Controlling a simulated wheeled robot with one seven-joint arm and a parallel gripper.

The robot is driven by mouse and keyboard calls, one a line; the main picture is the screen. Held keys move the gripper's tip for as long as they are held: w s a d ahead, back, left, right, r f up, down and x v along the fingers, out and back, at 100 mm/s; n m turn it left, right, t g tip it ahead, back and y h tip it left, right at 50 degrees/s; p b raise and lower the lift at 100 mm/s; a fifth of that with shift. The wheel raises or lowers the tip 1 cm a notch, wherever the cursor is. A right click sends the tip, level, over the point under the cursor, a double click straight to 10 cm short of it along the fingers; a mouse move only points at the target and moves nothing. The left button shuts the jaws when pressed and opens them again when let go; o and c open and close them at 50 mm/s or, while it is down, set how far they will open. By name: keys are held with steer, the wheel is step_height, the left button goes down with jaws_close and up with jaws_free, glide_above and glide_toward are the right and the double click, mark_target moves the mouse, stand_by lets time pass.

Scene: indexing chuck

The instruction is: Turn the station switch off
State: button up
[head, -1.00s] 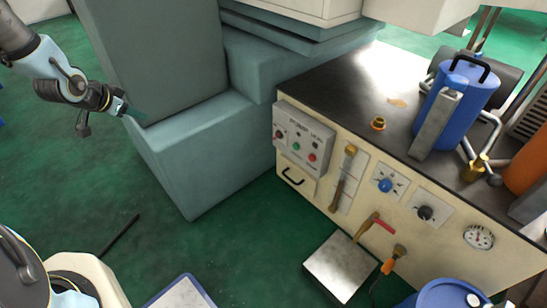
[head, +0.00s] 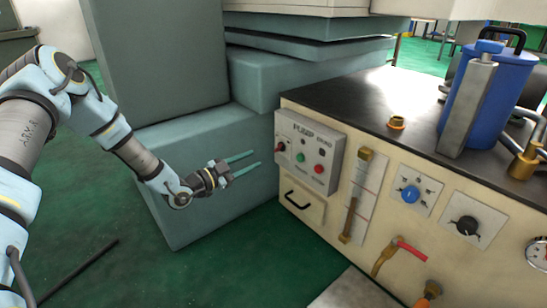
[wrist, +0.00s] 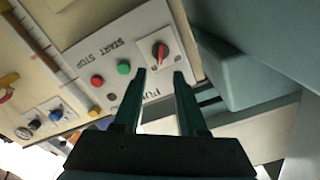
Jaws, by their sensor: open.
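The pump control box (head: 330,150) is a grey panel on the cream cabinet front. A red rotary switch (head: 281,146) sits at its left end, and it also shows in the wrist view (wrist: 160,52). Its handle lies nearly upright in the wrist picture. Green (head: 301,157) and red (head: 318,169) push buttons, marked START and STOP, are beside it. My gripper (head: 255,159) is open and empty, just left of the box, fingers pointing towards it. In the wrist view the fingertips (wrist: 159,73) frame the switch from below, apparently short of it. The switch's position marks are unreadable.
Below the box is a drawer with a black handle (head: 298,200). To the right are a sight tube (head: 350,215), a blue knob (head: 410,194), a black knob (head: 467,225) and a red-handled valve (head: 408,248). A teal machine body (head: 205,135) stands close behind my gripper.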

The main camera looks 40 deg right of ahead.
mark_target(276, 149)
steer(key=d+b, duration=0.2)
steer(key=d, duration=0.7)
steer(key=shift+s+d+b, duration=0.15)
steer(key=shift+s+b, duration=0.05)
steer(key=shift+b, duration=0.15)
jaws_close()
